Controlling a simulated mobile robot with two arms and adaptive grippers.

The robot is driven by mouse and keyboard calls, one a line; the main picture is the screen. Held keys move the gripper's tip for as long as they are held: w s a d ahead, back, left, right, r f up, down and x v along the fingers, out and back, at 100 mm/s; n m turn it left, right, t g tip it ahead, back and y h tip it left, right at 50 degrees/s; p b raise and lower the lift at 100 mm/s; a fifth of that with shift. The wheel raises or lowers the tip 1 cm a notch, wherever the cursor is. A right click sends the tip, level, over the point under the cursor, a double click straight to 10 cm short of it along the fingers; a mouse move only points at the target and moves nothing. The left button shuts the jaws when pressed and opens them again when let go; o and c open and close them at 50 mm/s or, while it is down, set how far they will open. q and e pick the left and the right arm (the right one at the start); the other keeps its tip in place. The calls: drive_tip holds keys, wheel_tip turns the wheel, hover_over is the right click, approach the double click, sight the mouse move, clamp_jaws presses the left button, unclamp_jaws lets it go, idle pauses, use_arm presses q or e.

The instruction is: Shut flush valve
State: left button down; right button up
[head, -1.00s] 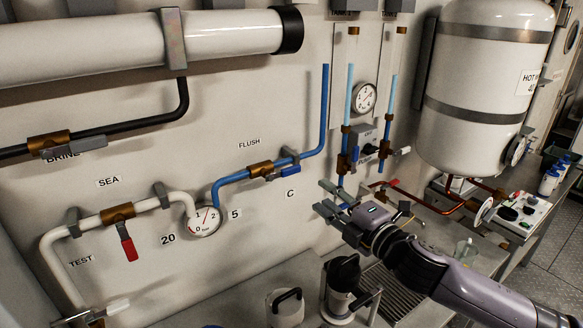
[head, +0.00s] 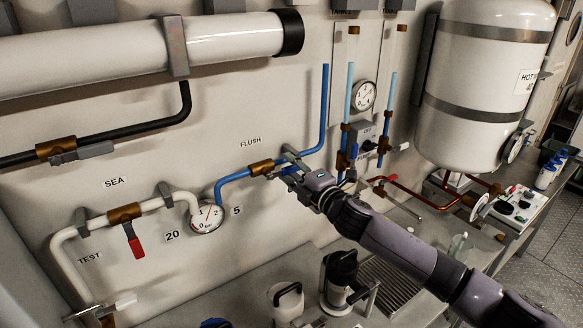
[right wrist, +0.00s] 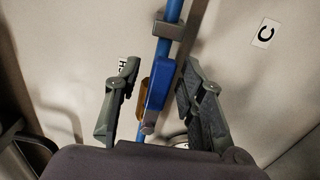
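The flush valve (head: 262,167) is a brass body on the blue pipe (head: 233,177) under the FLUSH label. In the right wrist view its blue handle (right wrist: 159,84) lies along the pipe, between my fingers. My right gripper (head: 284,164) is at the valve's right side, reaching in from the lower right. It is open; in the right wrist view its two fingers (right wrist: 158,72) stand apart on both sides of the handle, with gaps visible. In the head view the gripper hides most of the handle. My left gripper is not in view.
A pipe clamp (right wrist: 174,27) sits on the blue pipe just beyond the handle. A pressure gauge (head: 206,218) and the red-handled sea valve (head: 134,241) are to the left. Tank tubes with valves stand close on the right. A jug (head: 285,301) stands on the counter below.

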drive_tip(key=shift+c, duration=0.2)
clamp_jaws()
idle(0.3)
idle(0.4)
